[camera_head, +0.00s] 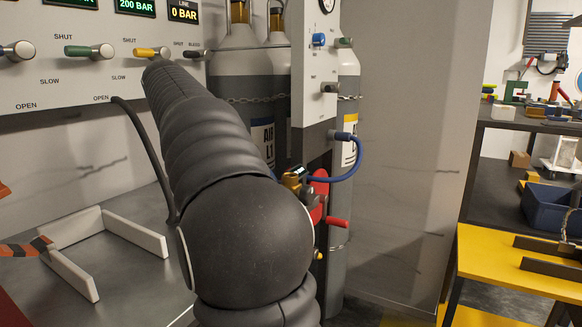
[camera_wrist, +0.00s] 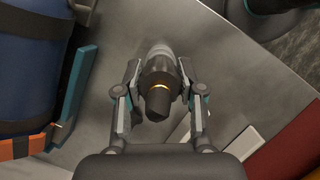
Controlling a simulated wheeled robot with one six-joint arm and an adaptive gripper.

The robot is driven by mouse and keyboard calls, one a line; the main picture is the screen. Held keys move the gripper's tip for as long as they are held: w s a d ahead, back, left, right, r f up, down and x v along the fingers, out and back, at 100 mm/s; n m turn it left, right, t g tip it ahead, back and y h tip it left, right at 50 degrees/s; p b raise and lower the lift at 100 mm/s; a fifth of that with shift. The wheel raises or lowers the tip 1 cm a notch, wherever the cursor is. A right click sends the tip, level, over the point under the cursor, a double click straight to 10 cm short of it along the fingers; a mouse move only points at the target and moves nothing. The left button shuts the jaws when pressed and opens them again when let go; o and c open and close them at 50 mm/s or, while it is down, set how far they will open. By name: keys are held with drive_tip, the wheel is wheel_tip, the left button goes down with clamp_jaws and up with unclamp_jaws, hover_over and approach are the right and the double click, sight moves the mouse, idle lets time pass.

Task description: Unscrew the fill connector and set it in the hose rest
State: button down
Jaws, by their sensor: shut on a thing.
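In the wrist view my gripper (camera_wrist: 158,76) is shut on a dark round fitting with a thin yellow ring and a grey end, which looks like the fill connector (camera_wrist: 157,102). One finger lies on each side of it. The grey metal bench lies beyond it, and I cannot tell whether the fitting touches anything there. In the head view my arm hides my gripper and the fitting. A black hose (camera_head: 143,130) runs from under the valve panel down behind my arm. I cannot make out the hose rest for certain.
White rails (camera_head: 100,231) stand on the metal bench (camera_head: 130,268) at left. A blue cylinder (camera_wrist: 30,75) lies at left in the wrist view, beside an orange-and-black strip (camera_wrist: 15,149). Gas cylinders (camera_head: 245,75) stand behind my arm. A yellow-topped table (camera_head: 495,255) is at right.

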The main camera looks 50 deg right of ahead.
drive_tip(key=shift+f, duration=0.4)
drive_tip(key=c, duration=0.6)
unclamp_jaws()
